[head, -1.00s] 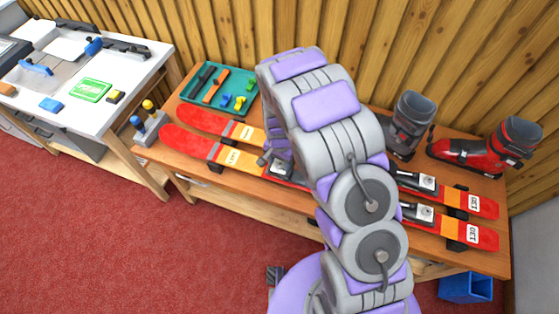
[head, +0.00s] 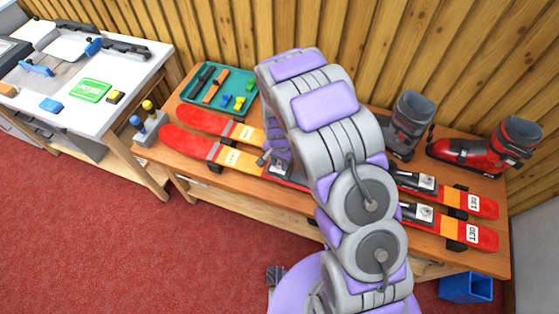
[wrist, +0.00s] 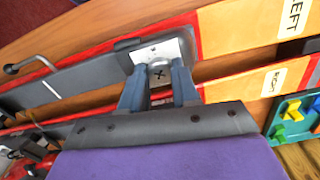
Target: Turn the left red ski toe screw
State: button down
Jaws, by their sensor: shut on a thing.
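The left red ski (head: 195,146) is the front one of two on the bench; its label reads LEFT in the wrist view (wrist: 293,14). The right red ski (head: 205,121) lies parallel behind it. In the wrist view the left ski's silver toe piece (wrist: 164,48) carries a small screw (wrist: 158,74) with a dark cross mark. My gripper (wrist: 160,70) is at the toe piece, its two fingers shut around the screw from either side. In the head view my arm hides the screw and most of my gripper.
A teal tray (head: 186,97) with small parts stands behind the skis. A grey boot (head: 408,125) and a red boot (head: 470,154) stand at the back right. A holder (head: 149,133) with blue and yellow-topped tools sits at the bench's left end.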

jog(key=shift+w+r+n+p, duration=0.1)
jog(key=shift+n+p, duration=0.25)
jog(key=shift+n, duration=0.25)
jog(key=shift+n+p, duration=0.35)
jog(key=shift+n, duration=0.35)
jog(key=n+p, duration=0.1)
jog(key=n, duration=0.2)
jog(key=n+p, duration=0.2)
jog(key=n, duration=0.4)
jog(key=shift+a+n+p, duration=0.1)
jog(key=shift+n+p, duration=0.25)
jog(key=shift+n, duration=0.05)
jog(key=n+p, duration=0.1)
jog(key=n, duration=0.4)
jog(key=n+p, duration=0.1)
jog(key=n, duration=0.5)
jog(key=shift+n, duration=0.3)
